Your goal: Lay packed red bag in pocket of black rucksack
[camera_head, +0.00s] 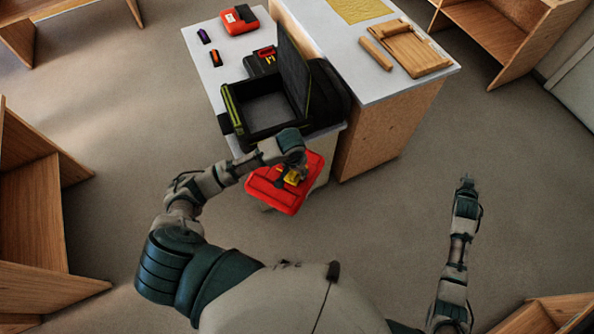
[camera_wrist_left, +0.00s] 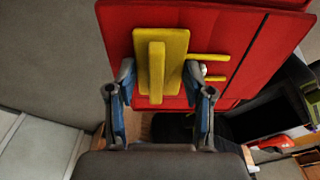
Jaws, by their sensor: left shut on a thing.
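My left gripper (camera_head: 293,176) is shut on the yellow handle of a red bag (camera_head: 268,187). It holds the bag in the air in front of the table's near edge, close to the black rucksack. In the left wrist view the red bag (camera_wrist_left: 245,45) fills the top, with its yellow handle (camera_wrist_left: 157,70) between the fingers (camera_wrist_left: 162,108). The black rucksack (camera_head: 264,130) stands on the white table with its flap raised and its grey pocket (camera_head: 268,110) open and apparently empty. My right gripper (camera_head: 467,184) is at the right above bare floor; its fingers are too small to read.
On the white table (camera_head: 228,85) behind the rucksack are a red case (camera_head: 240,20), a dark box (camera_head: 262,61) and two small dark items (camera_head: 204,36). A wood-sided counter (camera_head: 385,125) stands to the right with a wooden tray (camera_head: 412,52). Open floor lies around.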

